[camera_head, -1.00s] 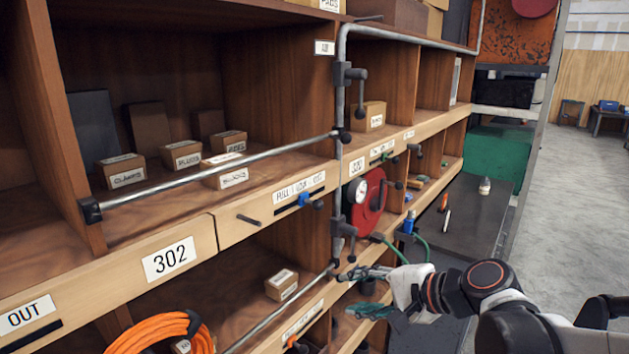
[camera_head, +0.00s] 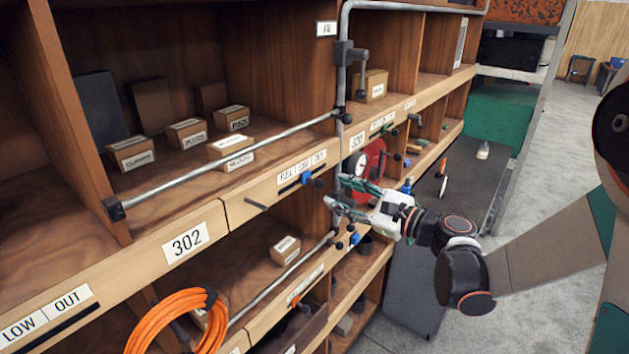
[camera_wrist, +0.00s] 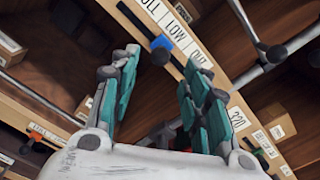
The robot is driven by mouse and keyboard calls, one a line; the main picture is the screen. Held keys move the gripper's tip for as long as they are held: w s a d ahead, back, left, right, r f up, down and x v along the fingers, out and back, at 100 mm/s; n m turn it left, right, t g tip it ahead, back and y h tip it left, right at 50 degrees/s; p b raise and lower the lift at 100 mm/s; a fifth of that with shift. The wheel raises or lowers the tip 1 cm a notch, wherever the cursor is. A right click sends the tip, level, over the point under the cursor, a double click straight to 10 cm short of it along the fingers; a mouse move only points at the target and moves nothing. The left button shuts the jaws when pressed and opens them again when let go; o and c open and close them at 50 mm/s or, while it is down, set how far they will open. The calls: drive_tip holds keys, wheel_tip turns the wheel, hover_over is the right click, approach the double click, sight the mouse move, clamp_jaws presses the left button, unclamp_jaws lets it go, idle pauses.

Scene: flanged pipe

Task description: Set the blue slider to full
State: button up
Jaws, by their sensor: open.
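The blue slider (camera_head: 306,178) sits in a dark slot on the wooden shelf edge, below a label strip (camera_head: 303,167) reading FULL, LOW, OUT from left to right. It stands near LOW, right of FULL. In the wrist view the blue slider (camera_wrist: 161,42) has a dark round knob sticking out towards me. My gripper (camera_head: 338,192) is open and empty, to the right of the slider and slightly below it in the head view. In the wrist view the gripper (camera_wrist: 165,60) has its green-padded fingers spread on either side of the knob, apart from it.
A grey vertical pipe (camera_head: 341,110) with clamps stands close by my gripper. A horizontal rail (camera_head: 225,160) runs in front of the upper shelf. A red round reel (camera_head: 374,160) is behind my gripper.

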sight(314, 182)
drive_tip(key=x, duration=0.8)
drive_tip(key=shift+w+a+p, duration=0.25)
drive_tip(key=shift+p, duration=0.1)
drive_tip(key=shift+c, duration=0.6)
clamp_jaws()
